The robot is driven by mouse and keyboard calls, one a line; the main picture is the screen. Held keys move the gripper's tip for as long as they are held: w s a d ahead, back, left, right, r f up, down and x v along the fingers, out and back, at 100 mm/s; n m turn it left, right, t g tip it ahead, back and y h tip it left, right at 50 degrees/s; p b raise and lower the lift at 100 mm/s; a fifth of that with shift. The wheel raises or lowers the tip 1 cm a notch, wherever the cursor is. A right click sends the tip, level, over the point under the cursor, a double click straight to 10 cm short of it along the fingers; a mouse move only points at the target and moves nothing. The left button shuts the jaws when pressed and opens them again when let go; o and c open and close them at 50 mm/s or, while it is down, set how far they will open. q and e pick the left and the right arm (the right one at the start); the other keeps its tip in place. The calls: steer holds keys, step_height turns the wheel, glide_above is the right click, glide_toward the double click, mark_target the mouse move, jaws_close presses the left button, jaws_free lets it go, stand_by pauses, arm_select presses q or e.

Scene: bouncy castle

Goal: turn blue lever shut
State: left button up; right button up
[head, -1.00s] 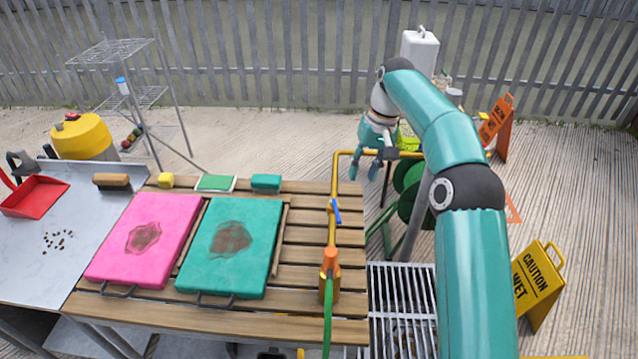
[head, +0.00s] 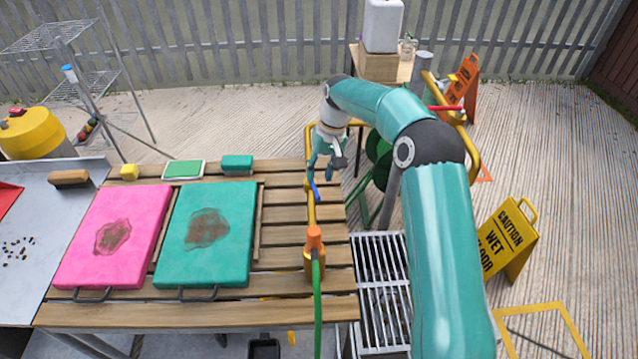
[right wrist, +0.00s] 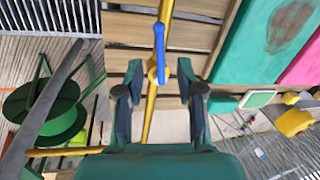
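The blue lever (head: 315,190) sits on a yellow pipe (head: 311,213) that runs along the right side of the slatted wooden table. It lies roughly in line with the pipe, slightly slanted. In the right wrist view the lever (right wrist: 160,52) is upright in the picture, just beyond the fingertips and between their lines. My right gripper (head: 322,170) is open and empty, close to the lever's far end. Its two fingers (right wrist: 160,92) stand apart on either side of the pipe in the wrist view. I cannot tell whether they touch anything. My left gripper is out of view.
An orange hose fitting (head: 314,240) with a green hose stands nearer on the pipe. Teal (head: 207,235) and pink (head: 112,238) cushions lie to the left. A green hose reel (head: 378,158) is beyond the table. A metal grate (head: 382,285) is at its right.

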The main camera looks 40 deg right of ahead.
mark_target(316, 189)
steer(key=shift+w+a+f, duration=0.1)
steer(key=shift+a+f, duration=0.1)
steer(key=shift+f, duration=0.95)
steer(key=shift+w+a+f, duration=0.1)
steer(key=shift+a+f, duration=0.1)
steer(key=shift+f, duration=0.95)
jaws_close()
steer(key=shift+s+d, duration=0.1)
steer(key=shift+d, duration=0.05)
